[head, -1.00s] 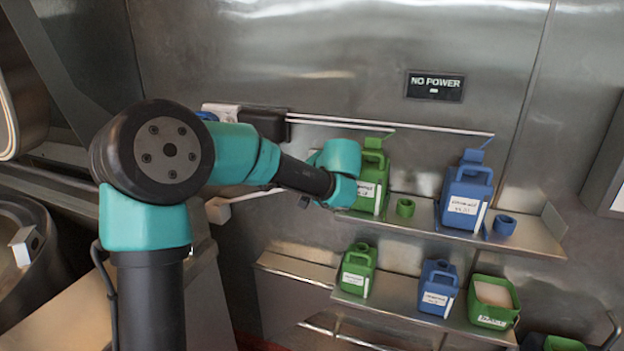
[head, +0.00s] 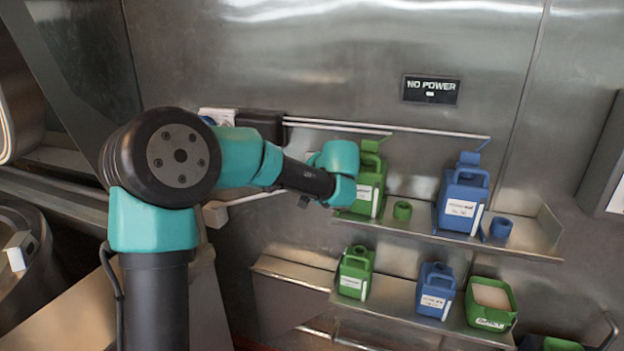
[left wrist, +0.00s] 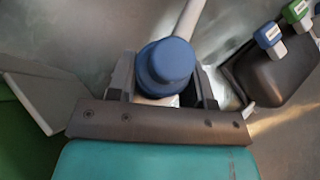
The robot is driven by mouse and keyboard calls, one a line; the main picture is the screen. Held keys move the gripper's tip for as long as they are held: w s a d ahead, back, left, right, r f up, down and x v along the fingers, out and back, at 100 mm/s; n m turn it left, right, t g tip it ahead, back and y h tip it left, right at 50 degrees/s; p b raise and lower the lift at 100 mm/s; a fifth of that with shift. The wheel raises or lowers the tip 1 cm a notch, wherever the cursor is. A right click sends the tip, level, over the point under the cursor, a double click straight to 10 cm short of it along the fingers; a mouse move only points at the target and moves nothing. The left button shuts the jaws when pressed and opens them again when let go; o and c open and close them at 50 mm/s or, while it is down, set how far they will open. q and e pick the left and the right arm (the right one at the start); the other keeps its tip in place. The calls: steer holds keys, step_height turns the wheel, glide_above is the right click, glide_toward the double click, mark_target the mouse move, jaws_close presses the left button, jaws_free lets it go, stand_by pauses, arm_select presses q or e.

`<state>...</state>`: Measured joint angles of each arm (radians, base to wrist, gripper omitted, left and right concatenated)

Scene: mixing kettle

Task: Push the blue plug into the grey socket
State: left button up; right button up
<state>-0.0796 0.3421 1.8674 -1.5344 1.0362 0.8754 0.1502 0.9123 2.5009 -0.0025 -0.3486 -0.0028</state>
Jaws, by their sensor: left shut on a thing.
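The blue plug (left wrist: 167,66) is round and stepped, and sits between the two fingers of my left gripper (left wrist: 165,85) in the left wrist view. The gripper is shut on it. In the head view my teal and black left arm hides the gripper and the plug. I cannot pick out the grey socket with certainty. A pale grey bar (left wrist: 193,18) runs up behind the plug in the left wrist view. In the head view a pale bar (head: 252,197) runs from a small light grey box (head: 215,213) to behind my forearm. My right gripper is out of view.
A dark box (left wrist: 272,75) with blue and green labelled parts is at the right of the wrist view. Green (head: 369,187) and blue (head: 462,200) jugs stand on the upper shelf (head: 400,230). More containers stand below. A wall sign (head: 431,89) reads NO POWER.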

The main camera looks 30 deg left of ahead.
arm_select(q)
steer(key=shift+w, duration=0.2)
steer(key=o, duration=1.5)
steer(key=shift+c, duration=0.2)
steer(key=shift+s, duration=0.1)
steer(key=v, duration=0.7)
stand_by(0.4)
stand_by(0.4)
